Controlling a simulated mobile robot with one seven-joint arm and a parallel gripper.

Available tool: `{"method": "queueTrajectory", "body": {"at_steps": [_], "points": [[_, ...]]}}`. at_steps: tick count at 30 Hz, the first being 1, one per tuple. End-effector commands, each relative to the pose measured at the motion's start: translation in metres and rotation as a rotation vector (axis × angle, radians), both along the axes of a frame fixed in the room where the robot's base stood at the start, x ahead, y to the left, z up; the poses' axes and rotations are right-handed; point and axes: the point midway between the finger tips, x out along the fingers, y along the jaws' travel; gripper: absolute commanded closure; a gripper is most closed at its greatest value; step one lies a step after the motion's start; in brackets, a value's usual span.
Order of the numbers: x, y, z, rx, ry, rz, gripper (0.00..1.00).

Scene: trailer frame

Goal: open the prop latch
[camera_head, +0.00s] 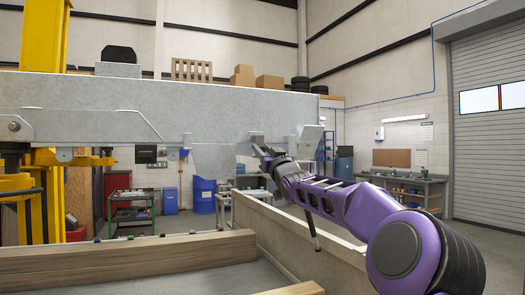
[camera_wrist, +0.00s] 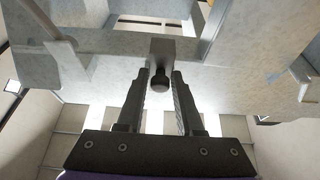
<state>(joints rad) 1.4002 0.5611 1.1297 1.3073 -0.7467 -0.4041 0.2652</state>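The prop latch appears to be the small grey block with a dark round knob (camera_wrist: 160,82) on the underside of the grey metal frame (camera_wrist: 110,66). In the head view, a small bracket (camera_head: 257,138) sits on the lower part of the frame's side, close to my gripper (camera_head: 263,152). In the wrist view my gripper (camera_wrist: 160,76) is open. Its two dark fingers point at the block, with the knob between or just beyond their tips. A small gap shows on each side of the knob. I cannot tell how deep the knob sits between the fingers.
The long grey frame (camera_head: 200,108) spans the left and middle, held by yellow lift posts (camera_head: 45,40). Below are a wooden beam (camera_head: 125,258) and a low wall (camera_head: 300,235). Flanges (camera_wrist: 215,30) flank the block. A blue drum (camera_head: 204,196) and workbench (camera_head: 410,185) stand farther back.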

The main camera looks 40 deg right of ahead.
Motion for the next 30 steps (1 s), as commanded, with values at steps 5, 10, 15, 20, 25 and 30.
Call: {"method": "queueTrajectory", "body": {"at_steps": [5, 10, 15, 20, 25, 30], "points": [[-0.0001, -0.0001, 0.0003, 0.000, 0.000, 0.000, 1.00], [-0.0001, -0.0001, 0.0005, 0.000, -0.001, 0.000, 1.00], [-0.0001, 0.0000, 0.0006, 0.000, -0.001, 0.000, 1.00], [-0.0002, 0.0000, 0.0008, 0.000, -0.001, 0.000, 1.00], [-0.0002, 0.0000, 0.0010, 0.000, -0.002, 0.000, 1.00], [-0.0002, 0.0001, 0.0011, 0.000, -0.002, 0.000, 1.00]]}}
